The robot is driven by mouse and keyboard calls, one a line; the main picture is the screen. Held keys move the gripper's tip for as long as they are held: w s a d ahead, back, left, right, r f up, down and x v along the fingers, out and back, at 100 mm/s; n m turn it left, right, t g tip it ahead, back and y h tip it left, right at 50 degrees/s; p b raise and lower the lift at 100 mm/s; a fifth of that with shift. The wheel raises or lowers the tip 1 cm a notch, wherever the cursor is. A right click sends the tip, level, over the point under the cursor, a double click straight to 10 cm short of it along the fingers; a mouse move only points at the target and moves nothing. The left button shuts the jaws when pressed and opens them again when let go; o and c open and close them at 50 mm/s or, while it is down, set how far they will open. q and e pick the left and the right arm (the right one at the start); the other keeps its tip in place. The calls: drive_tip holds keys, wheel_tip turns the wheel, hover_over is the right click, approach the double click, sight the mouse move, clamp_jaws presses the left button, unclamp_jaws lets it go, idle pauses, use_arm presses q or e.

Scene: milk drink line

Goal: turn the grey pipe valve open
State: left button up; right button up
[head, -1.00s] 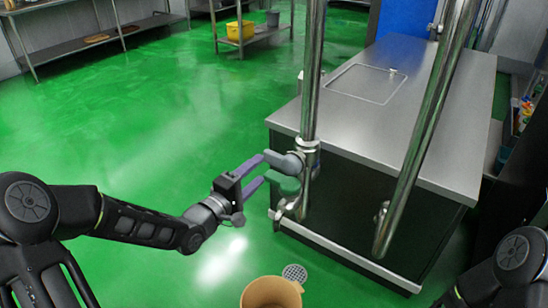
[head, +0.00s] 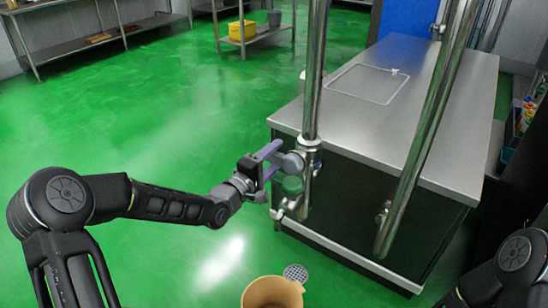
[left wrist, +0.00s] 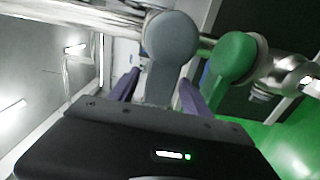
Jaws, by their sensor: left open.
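The grey pipe valve (head: 293,163) sits on the vertical steel pipe, just above a green valve (head: 291,186). My left gripper (head: 279,157) is at the grey valve from the left, its purple fingers open. In the left wrist view, the grey valve's round head (left wrist: 171,37) is ahead and its handle reaches down between the two fingers (left wrist: 158,92). The fingers are apart on either side of the handle; I cannot tell whether either touches it. The green valve (left wrist: 233,57) is just right of the right finger there. My right gripper is out of view.
A steel-topped counter (head: 400,85) stands behind the pipe. A second, slanted pipe (head: 425,125) is to the right. A tan bucket (head: 272,294) stands on the floor below, near a drain (head: 296,273). The green floor at left is clear.

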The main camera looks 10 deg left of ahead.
use_arm(q)
clamp_jaws()
idle(0.5)
idle(0.8)
